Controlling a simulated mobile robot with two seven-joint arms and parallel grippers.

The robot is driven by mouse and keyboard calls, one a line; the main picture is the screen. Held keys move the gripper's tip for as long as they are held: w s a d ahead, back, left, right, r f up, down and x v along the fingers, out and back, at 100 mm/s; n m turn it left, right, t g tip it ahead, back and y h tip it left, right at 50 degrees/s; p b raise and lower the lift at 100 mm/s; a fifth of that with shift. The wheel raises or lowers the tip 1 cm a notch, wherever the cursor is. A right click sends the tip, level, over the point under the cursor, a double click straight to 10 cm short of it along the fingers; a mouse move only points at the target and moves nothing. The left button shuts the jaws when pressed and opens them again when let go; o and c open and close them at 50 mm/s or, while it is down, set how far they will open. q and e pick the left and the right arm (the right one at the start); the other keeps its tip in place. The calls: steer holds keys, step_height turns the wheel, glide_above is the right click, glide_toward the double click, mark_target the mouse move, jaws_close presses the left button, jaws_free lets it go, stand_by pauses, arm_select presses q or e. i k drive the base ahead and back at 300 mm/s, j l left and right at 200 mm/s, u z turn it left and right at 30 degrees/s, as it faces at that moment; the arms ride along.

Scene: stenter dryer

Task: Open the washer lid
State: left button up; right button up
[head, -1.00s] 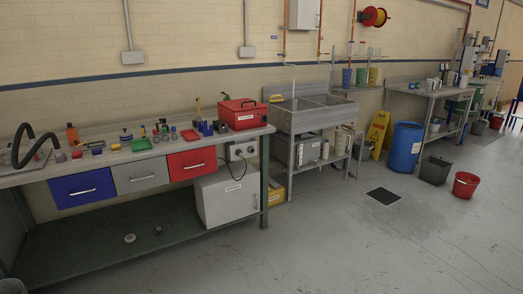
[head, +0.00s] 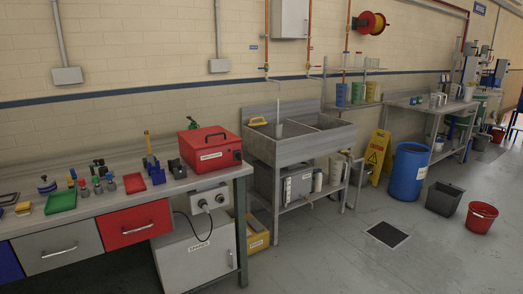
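A red box (head: 211,156) with a black handle on top and a white label on its front sits at the right end of the workbench. Its top looks closed. The label is too small to read, so I cannot tell for sure that it is the washer. Neither of my grippers is in view.
The workbench (head: 191,185) holds a green tray (head: 61,202) and several small bottles. A grey cabinet (head: 198,258) stands under it. To the right are a steel sink (head: 293,150), a yellow caution sign (head: 376,153), a blue drum (head: 408,172) and a red bucket (head: 481,217). Open floor lies in front.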

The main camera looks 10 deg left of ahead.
mark_target(198, 139)
steer(key=i+u, duration=0.2)
steer(key=i, duration=0.3)
steer(key=i+l+u, duration=0.2)
steer(key=i, duration=0.3)
steer(key=i+l+u, duration=0.15)
steer(key=i, duration=0.35)
steer(key=l, duration=0.1)
